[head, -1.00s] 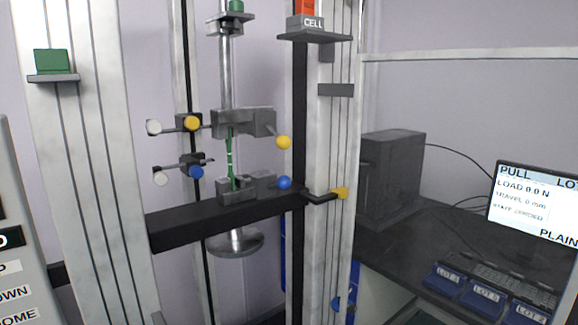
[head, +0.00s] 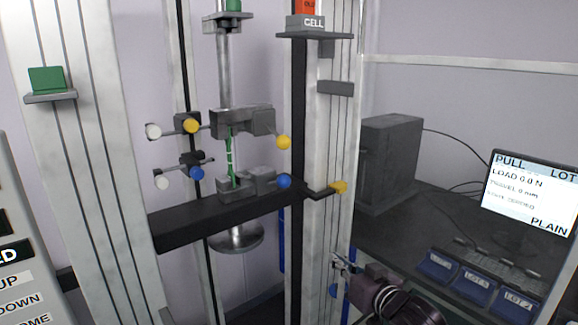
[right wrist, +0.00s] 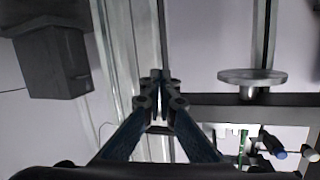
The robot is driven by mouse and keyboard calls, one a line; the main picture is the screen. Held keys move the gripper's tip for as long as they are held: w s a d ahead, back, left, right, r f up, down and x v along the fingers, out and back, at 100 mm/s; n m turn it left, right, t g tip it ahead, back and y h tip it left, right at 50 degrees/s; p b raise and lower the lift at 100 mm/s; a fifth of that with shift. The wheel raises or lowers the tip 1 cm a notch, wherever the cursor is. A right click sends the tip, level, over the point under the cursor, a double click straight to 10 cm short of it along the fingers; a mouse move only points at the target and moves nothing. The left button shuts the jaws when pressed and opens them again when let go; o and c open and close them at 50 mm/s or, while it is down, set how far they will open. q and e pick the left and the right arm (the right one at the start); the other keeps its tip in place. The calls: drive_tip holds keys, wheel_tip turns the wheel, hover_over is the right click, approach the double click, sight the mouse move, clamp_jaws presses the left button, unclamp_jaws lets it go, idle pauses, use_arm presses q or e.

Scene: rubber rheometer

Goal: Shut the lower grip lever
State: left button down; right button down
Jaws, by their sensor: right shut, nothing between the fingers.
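The lower grip (head: 236,188) sits on the black crossbeam (head: 180,228) in the head view. Its lever ends in a blue ball (head: 284,181) at the right side; a second blue knob (head: 196,173) shows at the left. The upper grip (head: 235,123) with a yellow ball lever (head: 283,142) is above. A thin green strip (head: 229,157) stands between the grips. My right gripper (head: 341,262) is shut and empty, below and right of the blue ball, near the right column. Its closed fingers also fill the middle of the right wrist view (right wrist: 160,82). My left gripper is out of view.
The right frame column (head: 322,150) stands between my right gripper and the grips. A dark box (head: 390,160), a monitor (head: 528,195) and blue lot bins (head: 476,285) are on the bench at right.

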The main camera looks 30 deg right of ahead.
drive_tip(key=a+r+n+t+y, duration=0.1)
drive_tip(key=a+r+t, duration=0.25)
drive_tip(key=r, duration=0.95)
drive_tip(key=n+y+p, duration=0.1)
drive_tip(key=y, duration=0.1)
approach(277, 181)
drive_tip(key=s+d+r, duration=0.2)
drive_tip(key=shift+s+d+t, duration=0.1)
drive_tip(key=shift+s+t, duration=0.05)
drive_tip(key=shift+t, duration=0.2)
drive_tip(key=w+r+p, duration=0.1)
drive_tip(key=w+p, duration=0.2)
drive_tip(key=w, duration=0.7)
drive_tip(key=shift+p, duration=0.3)
